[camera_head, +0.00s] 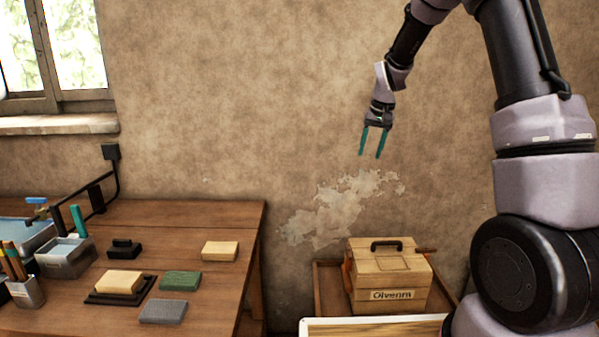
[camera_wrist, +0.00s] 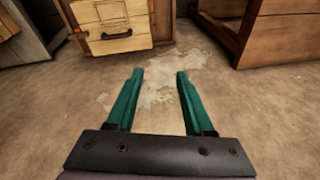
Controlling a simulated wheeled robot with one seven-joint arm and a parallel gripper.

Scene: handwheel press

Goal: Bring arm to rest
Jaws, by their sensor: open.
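My gripper (camera_head: 371,143) hangs in the air in front of the plaster wall in the head view, above and left of a wooden box. Its two teal fingers point down and are apart, with nothing between them. In the wrist view my gripper (camera_wrist: 160,77) also shows open and empty, with bare wall beyond the fingertips. My arm comes down from the top right of the head view.
A wooden table (camera_head: 230,215) at left holds several blocks, a tool cup (camera_head: 27,292) and a grey bin (camera_head: 66,262). The wooden box (camera_head: 390,275) with a dark handle stands at lower right. The air around my gripper is clear.

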